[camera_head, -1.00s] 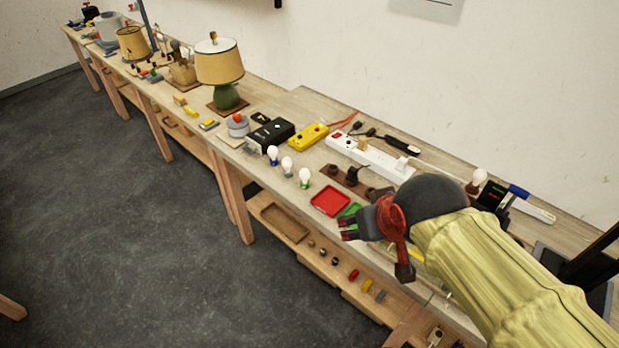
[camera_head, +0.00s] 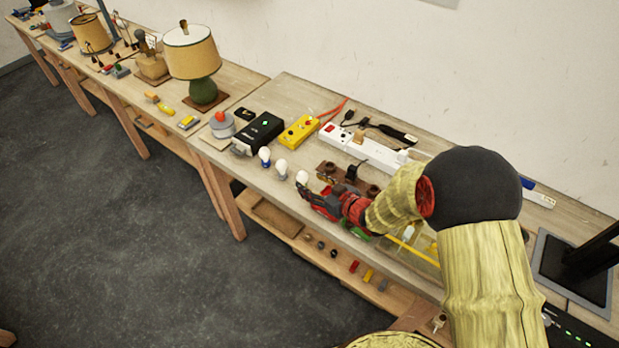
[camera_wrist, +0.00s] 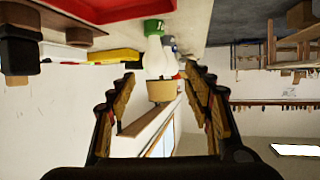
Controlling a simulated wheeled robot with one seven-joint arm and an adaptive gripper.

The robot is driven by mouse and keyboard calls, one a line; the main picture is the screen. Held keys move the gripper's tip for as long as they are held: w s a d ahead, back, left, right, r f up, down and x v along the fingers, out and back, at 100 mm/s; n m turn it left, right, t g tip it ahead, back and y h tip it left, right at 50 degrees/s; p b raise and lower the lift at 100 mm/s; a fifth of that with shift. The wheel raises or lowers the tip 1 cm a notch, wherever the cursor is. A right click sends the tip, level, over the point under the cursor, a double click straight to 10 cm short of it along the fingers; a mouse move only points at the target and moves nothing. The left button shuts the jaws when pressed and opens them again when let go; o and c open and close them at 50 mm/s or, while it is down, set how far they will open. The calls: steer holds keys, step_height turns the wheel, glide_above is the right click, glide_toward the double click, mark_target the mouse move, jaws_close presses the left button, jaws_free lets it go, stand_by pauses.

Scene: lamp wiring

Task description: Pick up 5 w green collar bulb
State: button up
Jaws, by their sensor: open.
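The green collar bulb (camera_head: 302,177) is upright on the bench, nearest my gripper in a row of 3 white bulbs. In the head view its glass shows above my fingers, and its collar is hidden. In the wrist view, which is upside down, its green collar (camera_wrist: 154,27) and white glass (camera_wrist: 156,60) show ahead, lined up with the gap between my fingers. My gripper (camera_wrist: 160,76) is open with nothing held. It also shows in the head view (camera_head: 308,196), low beside the bulb. I cannot tell whether it touches the bulb.
Two other bulbs, a middle one (camera_head: 281,168) and a blue collar one (camera_head: 264,156), stand just beyond. A red tray (camera_wrist: 80,10) is close by in the wrist view. A yellow box (camera_head: 299,131), white power strip (camera_head: 360,147) and brown socket board (camera_head: 345,180) lie behind.

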mark_target(305, 177)
steer(key=x, duration=0.3)
steer(key=b+x, duration=0.1)
steer(key=x, duration=0.3)
steer(key=shift+w+d+f, duration=0.1)
steer(key=shift+w+d, duration=0.05)
steer(key=shift+d, duration=0.15)
steer(key=shift+w+a, duration=0.25)
steer(key=shift+w, duration=0.05)
steer(key=c, duration=0.3)
steer(key=c, duration=1)
